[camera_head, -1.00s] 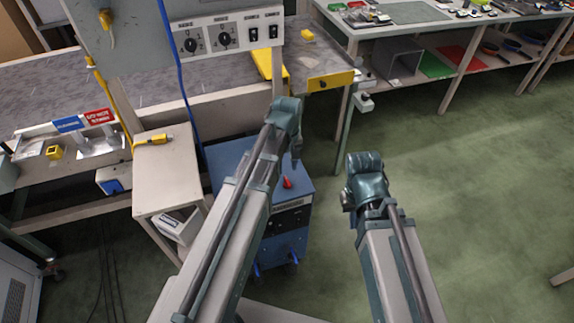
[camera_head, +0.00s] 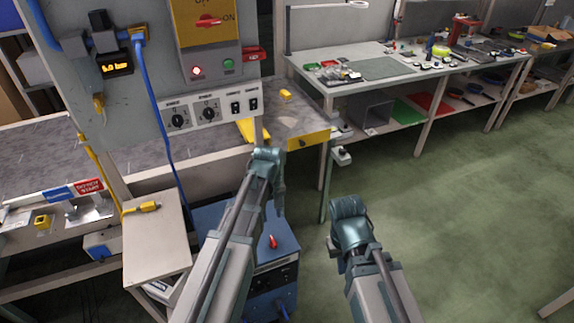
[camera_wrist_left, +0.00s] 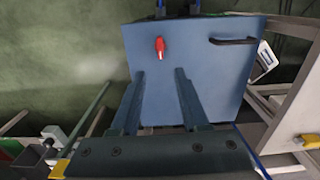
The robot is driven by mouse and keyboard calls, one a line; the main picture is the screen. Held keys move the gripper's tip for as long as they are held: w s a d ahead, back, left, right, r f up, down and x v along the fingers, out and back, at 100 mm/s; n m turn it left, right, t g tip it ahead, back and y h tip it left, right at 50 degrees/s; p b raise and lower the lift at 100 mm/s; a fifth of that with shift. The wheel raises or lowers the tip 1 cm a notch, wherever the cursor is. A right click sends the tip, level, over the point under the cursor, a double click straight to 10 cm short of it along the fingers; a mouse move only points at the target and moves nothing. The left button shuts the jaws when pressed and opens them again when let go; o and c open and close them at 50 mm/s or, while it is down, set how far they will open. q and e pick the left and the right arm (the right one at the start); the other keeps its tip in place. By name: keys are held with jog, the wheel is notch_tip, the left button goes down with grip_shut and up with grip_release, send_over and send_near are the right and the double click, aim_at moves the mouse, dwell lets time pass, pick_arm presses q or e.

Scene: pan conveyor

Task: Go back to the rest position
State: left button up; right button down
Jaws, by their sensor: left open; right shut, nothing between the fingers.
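My left gripper (camera_wrist_left: 160,76) is open and empty in the left wrist view, its two fingers spread above the top of a blue cabinet (camera_wrist_left: 205,60). In the head view, my left gripper (camera_head: 280,198) hangs down from the end of its arm, in front of the blue cabinet (camera_head: 292,240). My right gripper (camera_head: 349,218) is at the end of the right arm, over the green floor. It is shut and holds nothing that I can see; its fingertips are largely hidden behind its wrist.
A control panel (camera_head: 207,88) with switches stands at the upper left. A small beige table (camera_head: 155,245) is left of the cabinet. A workbench (camera_head: 400,68) with parts and tools runs across the back right. The green floor (camera_head: 470,200) at right is open.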

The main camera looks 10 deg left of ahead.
pick_arm(q)
jog(key=s+d+r+m+y+p, duration=0.1)
jog(key=s+d+m, duration=0.9)
jog(key=s, duration=0.4)
jog(key=shift+d+r+m+p, duration=0.25)
jog(key=shift+r+m+p, duration=0.05)
jog(key=shift+r+m, duration=0.1)
